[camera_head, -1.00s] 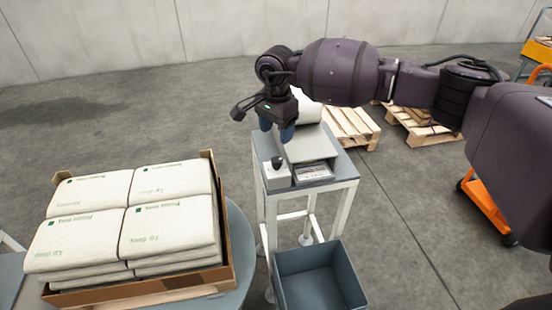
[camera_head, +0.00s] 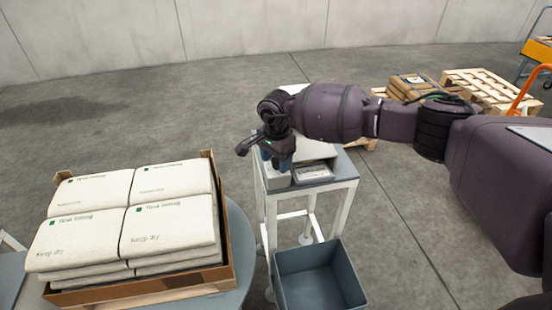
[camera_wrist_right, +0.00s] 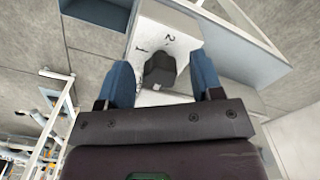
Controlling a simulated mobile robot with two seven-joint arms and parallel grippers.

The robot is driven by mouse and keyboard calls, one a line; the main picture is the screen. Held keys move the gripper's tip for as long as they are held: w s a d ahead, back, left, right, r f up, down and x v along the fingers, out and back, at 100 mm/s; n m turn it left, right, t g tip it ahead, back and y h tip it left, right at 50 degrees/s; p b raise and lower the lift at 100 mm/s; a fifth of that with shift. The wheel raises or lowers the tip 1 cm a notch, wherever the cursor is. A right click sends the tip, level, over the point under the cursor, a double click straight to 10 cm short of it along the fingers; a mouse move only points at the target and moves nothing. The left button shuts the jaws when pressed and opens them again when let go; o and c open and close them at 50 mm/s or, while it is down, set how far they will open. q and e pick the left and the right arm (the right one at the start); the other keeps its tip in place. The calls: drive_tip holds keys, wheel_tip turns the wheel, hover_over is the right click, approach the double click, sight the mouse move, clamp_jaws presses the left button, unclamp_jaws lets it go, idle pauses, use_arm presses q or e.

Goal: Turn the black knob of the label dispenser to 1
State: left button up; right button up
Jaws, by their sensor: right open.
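The label dispenser (camera_head: 318,152) is a pale machine on a small grey-topped stand, with a low light box at its front left corner. My right gripper (camera_head: 281,164) points down over that box and hides the knob in the head view. In the right wrist view the black knob (camera_wrist_right: 160,69) shows between the two blue fingers of my open right gripper (camera_wrist_right: 161,62), with a gap on each side. The digits 1 and 2 are printed on the light panel beyond the knob. I cannot tell which digit the knob points to. My left gripper is not in view.
An empty grey-blue bin (camera_head: 318,278) stands in front of the stand (camera_head: 346,172). A cardboard tray (camera_head: 222,262) with stacked white bags is at the left. Wooden pallets (camera_head: 490,90) lie at the back right. The floor behind the bags is clear.

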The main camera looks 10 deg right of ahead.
drive_tip(key=shift+c, duration=0.3)
drive_tip(key=c, duration=0.9)
drive_tip(key=shift+o, duration=0.2)
